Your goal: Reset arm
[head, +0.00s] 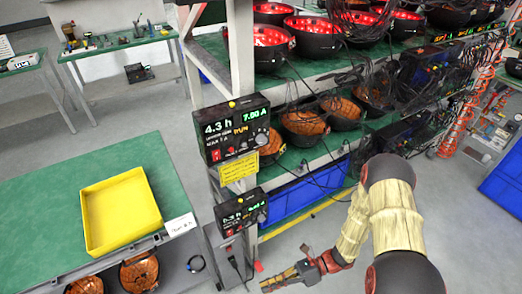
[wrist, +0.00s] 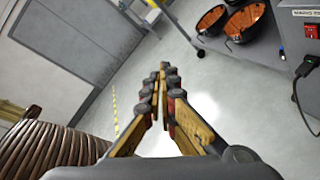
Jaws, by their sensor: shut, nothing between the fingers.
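My arm reaches down at the right of the head view, and my gripper (head: 268,286) shows at the lower middle, low over the grey floor beside the rack. In the wrist view my gripper (wrist: 163,72) points away over the floor, its wood-coloured, dark-jointed fingers meeting at the tips. It is shut and holds nothing. No object touches the fingertips.
A rack (head: 243,50) holds black bowls (head: 272,42), some lit red, and hanging cables. Two control boxes (head: 235,130) are on its end post. A green table (head: 40,215) with a yellow tray (head: 120,208) stands left. Blue bins (head: 305,192) sit low. Grey floor is open behind.

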